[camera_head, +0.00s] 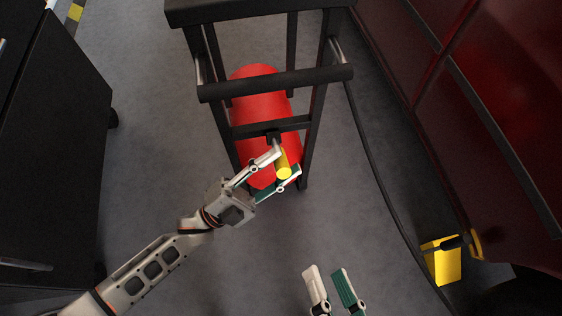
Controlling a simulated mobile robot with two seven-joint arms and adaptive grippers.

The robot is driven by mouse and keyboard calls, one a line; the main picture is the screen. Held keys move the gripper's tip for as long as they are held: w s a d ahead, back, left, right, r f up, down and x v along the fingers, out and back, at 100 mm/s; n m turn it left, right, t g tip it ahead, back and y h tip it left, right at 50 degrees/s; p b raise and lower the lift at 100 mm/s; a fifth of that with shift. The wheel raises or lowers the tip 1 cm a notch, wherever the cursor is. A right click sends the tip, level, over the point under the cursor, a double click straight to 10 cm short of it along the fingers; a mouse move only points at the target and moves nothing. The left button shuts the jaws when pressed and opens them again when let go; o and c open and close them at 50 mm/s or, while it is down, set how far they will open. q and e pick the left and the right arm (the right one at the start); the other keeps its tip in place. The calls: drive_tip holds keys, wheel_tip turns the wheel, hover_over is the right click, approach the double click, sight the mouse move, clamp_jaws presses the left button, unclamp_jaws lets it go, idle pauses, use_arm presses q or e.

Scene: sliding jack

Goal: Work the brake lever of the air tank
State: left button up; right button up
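The red air tank (262,110) lies inside a black frame (275,85). Its brake lever has a yellow handle (283,163) on a dark mount at the tank's near end. My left gripper (284,164) reaches in from the lower left. Its fingers are spread, one on the upper left and one on the lower right of the yellow handle, with the handle between the tips. I cannot tell whether either finger touches it. My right gripper (326,272) is open and empty at the bottom edge, over the floor.
A black cabinet (50,150) on a caster stands at the left. Dark red cabinets (490,100) line the right side. A dark cable (375,170) runs along the floor toward a yellow pedal-like object (442,265). Grey floor (150,120) is clear around the frame.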

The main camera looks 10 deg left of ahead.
use_arm(q)
drive_tip(key=v, duration=1.1)
drive_tip(key=shift+s, duration=0.25)
drive_tip(key=shift+a+f, duration=0.1)
